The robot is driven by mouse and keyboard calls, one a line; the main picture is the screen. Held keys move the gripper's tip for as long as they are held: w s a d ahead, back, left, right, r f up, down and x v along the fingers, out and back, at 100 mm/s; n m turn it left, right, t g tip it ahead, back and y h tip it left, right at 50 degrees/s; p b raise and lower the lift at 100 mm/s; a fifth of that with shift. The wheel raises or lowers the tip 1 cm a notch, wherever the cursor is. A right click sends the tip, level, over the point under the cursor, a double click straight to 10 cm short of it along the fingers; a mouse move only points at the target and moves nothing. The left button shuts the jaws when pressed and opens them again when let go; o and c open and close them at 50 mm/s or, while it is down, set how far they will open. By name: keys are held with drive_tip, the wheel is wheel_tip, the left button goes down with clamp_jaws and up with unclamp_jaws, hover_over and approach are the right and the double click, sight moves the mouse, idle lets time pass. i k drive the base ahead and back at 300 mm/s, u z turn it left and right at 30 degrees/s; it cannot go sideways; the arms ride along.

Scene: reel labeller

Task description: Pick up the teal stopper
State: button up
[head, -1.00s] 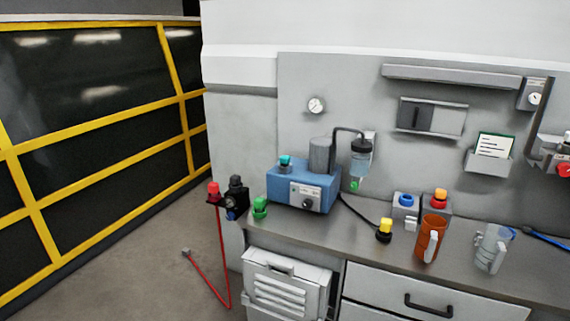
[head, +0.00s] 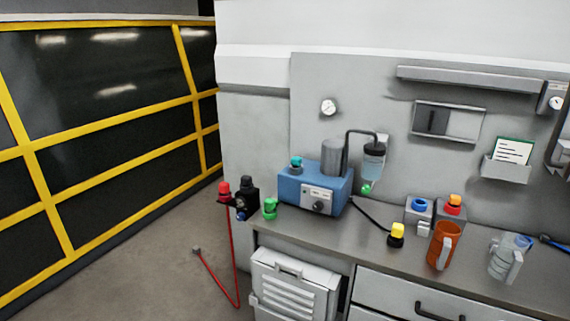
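The teal stopper (head: 296,161) is a small round-topped piece. It sits on top of the blue machine box (head: 310,191), near its left end, on the grey counter. A grey cylinder stands to its right on the same box. My gripper is not in view.
On the counter (head: 345,239) stand a green stopper (head: 269,209), a yellow-topped piece (head: 397,234), an orange mug (head: 443,246) and a clear jug (head: 508,257). A clear bottle (head: 373,164) hangs behind the box. A red hose (head: 236,265) hangs left of the counter. Floor at the left is open.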

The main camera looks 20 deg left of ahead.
sight(296, 162)
drive_tip(key=u, duration=0.8)
drive_tip(key=i, duration=0.75)
drive_tip(key=u, duration=1.55)
drive_tip(key=i, duration=2.4)
drive_tip(key=z, duration=0.3)
